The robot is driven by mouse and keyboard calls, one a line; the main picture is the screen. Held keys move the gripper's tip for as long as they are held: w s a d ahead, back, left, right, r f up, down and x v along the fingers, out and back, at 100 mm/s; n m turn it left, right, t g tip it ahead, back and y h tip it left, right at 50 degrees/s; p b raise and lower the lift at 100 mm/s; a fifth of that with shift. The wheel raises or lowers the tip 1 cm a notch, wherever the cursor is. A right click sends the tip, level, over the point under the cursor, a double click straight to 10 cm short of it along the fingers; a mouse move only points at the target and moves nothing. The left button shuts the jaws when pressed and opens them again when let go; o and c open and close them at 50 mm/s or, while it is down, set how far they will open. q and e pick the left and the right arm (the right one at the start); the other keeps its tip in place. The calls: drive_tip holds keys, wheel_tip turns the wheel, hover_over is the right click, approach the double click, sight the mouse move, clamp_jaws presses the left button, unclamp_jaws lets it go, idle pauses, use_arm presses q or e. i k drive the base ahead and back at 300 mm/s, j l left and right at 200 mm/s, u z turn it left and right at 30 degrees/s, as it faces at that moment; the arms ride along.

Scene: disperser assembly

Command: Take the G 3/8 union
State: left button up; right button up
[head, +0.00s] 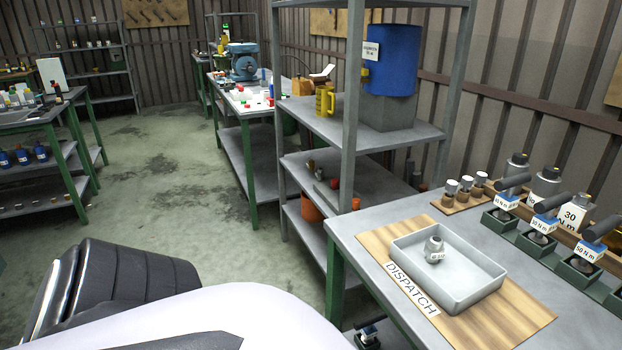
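A light grey metal fitting (434,244) with a small white label stands in the grey tray (474,297) on the DISPATCH board. Its label is too small to read, so I cannot tell whether it is the G 3/8 union. Several small metal-topped parts (466,184) stand in a wooden holder at the back of the right bench; their markings are not readable. No part in view is clearly marked G 3/8. Neither of my grippers shows.
Torque tools (547,204) on green stands line the right bench (384,233). A shelf rack (398,135) holds a blue drum (390,62) and a yellow mug (325,101). A farther bench (240,104) and a left bench (42,114) flank open floor (165,165).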

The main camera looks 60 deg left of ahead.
sight(320, 174)
drive_tip(key=k+u, duration=0.2)
drive_tip(key=u, duration=0.15)
drive_tip(key=k+u, duration=0.15)
drive_tip(key=u, duration=0.2)
drive_tip(key=i+j+u, duration=0.1)
drive_tip(key=u, duration=0.25)
drive_tip(key=i+u, duration=0.1)
drive_tip(key=u, duration=0.3)
drive_tip(key=i+j+u, duration=0.1)
drive_tip(key=u, duration=0.25)
drive_tip(key=i+l, duration=0.1)
drive_tip(key=i, duration=0.35)
drive_tip(key=i+j+z, duration=0.2)
drive_tip(key=z, duration=0.25)
drive_tip(key=i+j+z, duration=0.15)
drive_tip(key=j+z, duration=0.15)
drive_tip(key=z, duration=0.15)
drive_tip(key=i+j+z, duration=0.15)
drive_tip(key=j, duration=0.2)
drive_tip(key=j+z, duration=0.15)
drive_tip(key=j, duration=0.25)
drive_tip(key=i+j, duration=0.1)
drive_tip(key=j, duration=0.3)
drive_tip(key=i+j, duration=0.1)
drive_tip(key=j, duration=0.25)
drive_tip(key=i+j, duration=0.15)
drive_tip(key=j, duration=0.25)
drive_tip(key=i+j+z, duration=0.1)
drive_tip(key=j, duration=0.3)
